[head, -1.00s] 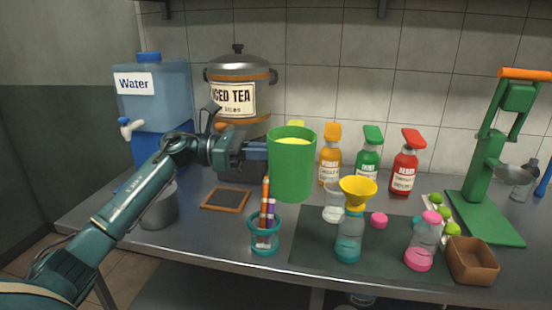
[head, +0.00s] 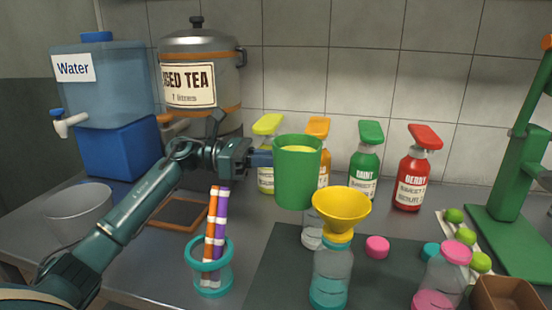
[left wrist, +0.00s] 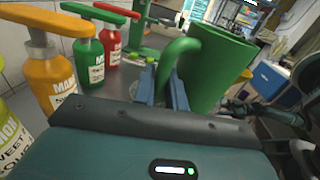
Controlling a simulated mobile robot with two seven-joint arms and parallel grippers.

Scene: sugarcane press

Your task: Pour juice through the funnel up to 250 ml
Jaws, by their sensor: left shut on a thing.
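My left gripper (head: 258,158) is shut on the handle of a green pitcher (head: 297,175) with yellowish juice at its top. The pitcher is upright and held above the counter, up and to the left of the yellow funnel (head: 341,208). In the left wrist view the jaws (left wrist: 163,92) are around the green handle (left wrist: 178,62). The funnel sits in the mouth of a clear bottle with a teal base (head: 331,272). Any level marks on the bottle are too small to read. My right gripper is not in view.
Behind the pitcher stand yellow, orange, green and red pump bottles (head: 411,175). A teal cup with tubes (head: 213,270) stands at left front. A pink-capped bottle (head: 447,265), pink cap (head: 377,247) and brown box (head: 508,293) are to the right. A clear cup (head: 312,234) stands behind the funnel bottle.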

